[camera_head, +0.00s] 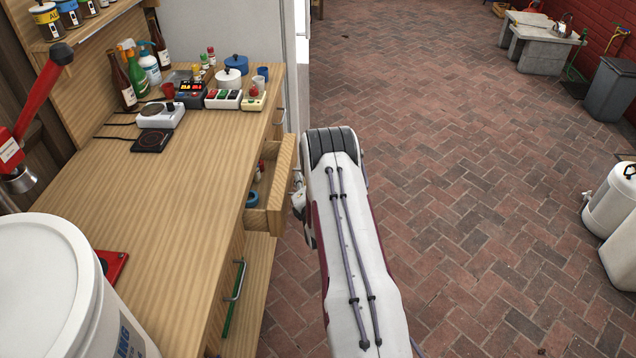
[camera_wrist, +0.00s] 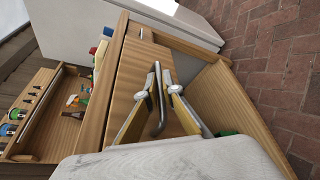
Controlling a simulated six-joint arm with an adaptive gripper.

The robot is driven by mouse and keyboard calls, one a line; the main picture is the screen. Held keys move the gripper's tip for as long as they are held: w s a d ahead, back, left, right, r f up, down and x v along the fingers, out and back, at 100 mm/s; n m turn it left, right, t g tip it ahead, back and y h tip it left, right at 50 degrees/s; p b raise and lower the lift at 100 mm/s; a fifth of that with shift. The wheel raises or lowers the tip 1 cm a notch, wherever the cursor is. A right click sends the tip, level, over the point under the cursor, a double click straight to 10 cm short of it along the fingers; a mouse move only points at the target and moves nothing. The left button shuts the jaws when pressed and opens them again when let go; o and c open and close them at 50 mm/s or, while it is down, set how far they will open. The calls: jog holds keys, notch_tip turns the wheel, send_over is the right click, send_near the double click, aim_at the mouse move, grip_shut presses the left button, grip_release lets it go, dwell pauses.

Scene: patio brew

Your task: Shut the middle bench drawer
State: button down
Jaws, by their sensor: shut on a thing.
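The middle bench drawer (camera_head: 284,172) is wooden and stands pulled out from the right side of the bench in the head view. A blue round item and a red-capped item show inside it. In the wrist view its wooden front (camera_wrist: 128,88) faces me, with a dark metal bar handle (camera_wrist: 161,99) on it. My gripper (camera_wrist: 164,90) has its two fingers on either side of this handle and is shut on it. In the head view my arm covers most of the gripper, at the outer face of the drawer.
The wooden bench top (camera_head: 185,200) holds bottles, pots, a scale and switch boxes at its far end. A white bucket (camera_head: 45,285) stands near left. A lower handle (camera_head: 236,280) sticks out from the bench side. The brick floor (camera_head: 450,130) to the right is mostly clear.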

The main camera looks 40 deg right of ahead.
aim_at(269, 200)
jog(key=w+a, duration=0.8)
jog(key=shift+w+a, duration=0.1)
jog(key=shift+a, duration=0.1)
jog(key=c, duration=2.5)
grip_release()
jog(key=shift+w, duration=0.1)
jog(key=shift+v, duration=6)
jog(key=shift+m, duration=0.3)
